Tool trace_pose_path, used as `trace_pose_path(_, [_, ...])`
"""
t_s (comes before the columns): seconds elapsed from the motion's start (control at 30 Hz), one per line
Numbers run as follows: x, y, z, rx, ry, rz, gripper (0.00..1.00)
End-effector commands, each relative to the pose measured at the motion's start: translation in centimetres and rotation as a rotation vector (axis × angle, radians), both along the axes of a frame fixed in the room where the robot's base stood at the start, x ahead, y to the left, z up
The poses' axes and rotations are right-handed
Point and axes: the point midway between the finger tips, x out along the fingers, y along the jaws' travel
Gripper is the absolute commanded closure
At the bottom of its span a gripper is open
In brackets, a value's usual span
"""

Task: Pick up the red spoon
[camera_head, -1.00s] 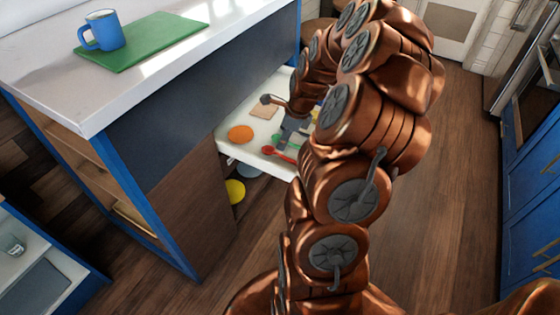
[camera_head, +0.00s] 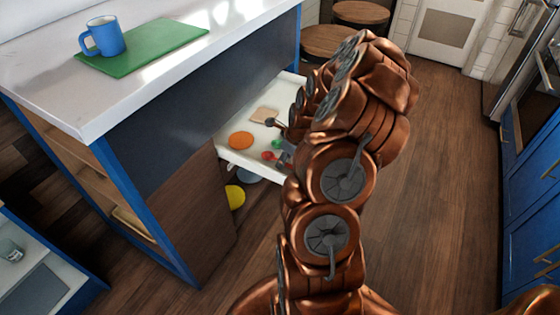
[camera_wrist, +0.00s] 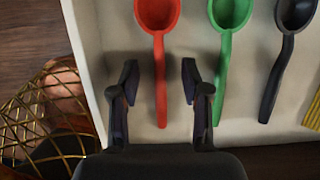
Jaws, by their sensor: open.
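The red spoon (camera_wrist: 159,60) lies in an open white drawer, its bowl at the top edge of the wrist view and its handle pointing down toward me. My gripper (camera_wrist: 158,85) is open, with one finger on each side of the red handle and a gap on both sides. In the head view the red spoon (camera_head: 268,156) shows only in part beside my gripper (camera_head: 284,158), which is down at the drawer. My arm hides much of the drawer there.
A green spoon (camera_wrist: 226,60) and a dark spoon (camera_wrist: 287,55) lie right of the red one. The drawer's white wall (camera_wrist: 86,50) is close on the left. A wire basket (camera_wrist: 40,110) is outside it. The counter (camera_head: 180,75) overhangs behind.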

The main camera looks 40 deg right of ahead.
Motion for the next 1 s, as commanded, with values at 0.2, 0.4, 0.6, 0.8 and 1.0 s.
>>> trace_pose_path(0.2, [0.16, 0.03, -0.46, -0.001, -0.001, 0.0, 0.53])
trace_pose_path(0.4, [0.14, 0.04, -0.46, -0.001, 0.0, 0.0, 0.62])
trace_pose_path(0.6, [0.14, 0.03, -0.45, 0.0, 0.0, 0.0, 0.82])
trace_pose_path(0.8, [0.13, 0.04, -0.45, 0.0, 0.0, 0.0, 1.0])
trace_pose_path(1.0, [0.13, 0.04, -0.45, 0.0, 0.0, 0.0, 1.0])
